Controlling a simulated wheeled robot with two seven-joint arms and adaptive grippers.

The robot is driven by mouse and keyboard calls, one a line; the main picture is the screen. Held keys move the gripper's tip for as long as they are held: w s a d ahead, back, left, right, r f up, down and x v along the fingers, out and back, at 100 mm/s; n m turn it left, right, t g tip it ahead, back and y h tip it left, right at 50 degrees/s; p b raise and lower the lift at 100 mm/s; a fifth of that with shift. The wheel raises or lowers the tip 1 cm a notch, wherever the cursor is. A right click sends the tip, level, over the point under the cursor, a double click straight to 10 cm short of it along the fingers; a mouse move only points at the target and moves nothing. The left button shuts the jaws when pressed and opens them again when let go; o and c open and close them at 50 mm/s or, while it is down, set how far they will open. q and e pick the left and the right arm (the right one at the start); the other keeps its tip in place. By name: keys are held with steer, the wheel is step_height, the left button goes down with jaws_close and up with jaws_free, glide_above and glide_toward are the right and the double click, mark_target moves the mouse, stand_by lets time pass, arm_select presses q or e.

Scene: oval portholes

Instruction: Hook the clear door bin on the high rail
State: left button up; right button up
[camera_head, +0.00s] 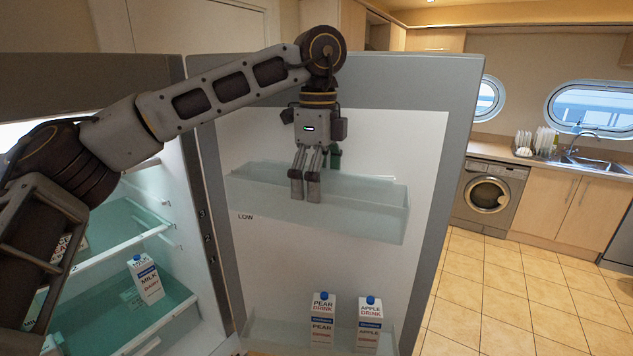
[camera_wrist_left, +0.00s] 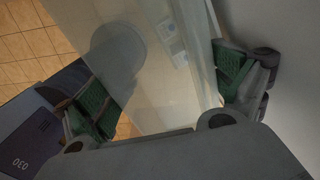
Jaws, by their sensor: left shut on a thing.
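The clear door bin (camera_head: 365,216) is a pale, see-through long box in front of the white inner face of the open fridge door (camera_head: 400,140). My left gripper (camera_head: 305,194) reaches down from above and is shut on the bin's near wall. In the left wrist view, the gripper (camera_wrist_left: 165,90) has green pads on either side of the clear bin wall (camera_wrist_left: 165,65). A "LOW" label (camera_head: 245,216) shows just below the bin's left end. I cannot tell whether the bin touches the door. No high rail can be made out. My right gripper is not in view.
A lower door shelf (camera_head: 275,330) holds a pear drink carton (camera_head: 321,320) and an apple drink carton (camera_head: 369,325). A milk carton (camera_head: 146,280) stands inside the fridge at left. Tiled floor (camera_head: 500,290) lies open right of the door, before a washing machine (camera_head: 489,196).

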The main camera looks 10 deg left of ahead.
arm_select(q)
steer(key=shift+w+f, duration=0.35)
stand_by(0.8)
steer(key=o, duration=0.8)
steer(key=shift+c, duration=0.2)
step_height(320, 180, up, 13)
steer(key=shift+s+f, duration=0.15)
steer(key=shift+s, duration=0.15)
steer(key=shift+s, duration=0.15)
stand_by(1.0)
